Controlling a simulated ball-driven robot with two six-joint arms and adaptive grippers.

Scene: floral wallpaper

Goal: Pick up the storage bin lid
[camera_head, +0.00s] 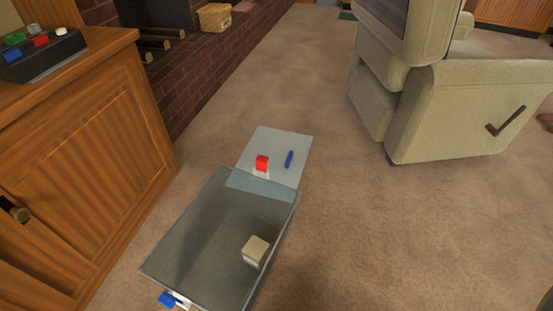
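A pale, translucent flat panel, which looks like the storage bin lid (262,143), lies on the carpet just beyond the bin. Its near edge is partly behind the bin's far wall. A small red block (262,162) with a white part below it and a short blue piece (289,158) show on the panel. The clear grey storage bin (190,220) stands open on the carpet, with a cream block (256,250) inside. Neither of my grippers can be made out in this view.
A wooden cabinet (85,170) stands close on the left, with a dark box (40,58) and coloured pieces on top. A brick hearth (200,75) lies behind it. A beige armchair (460,110) stands at the right. Carpet right of the bin is clear.

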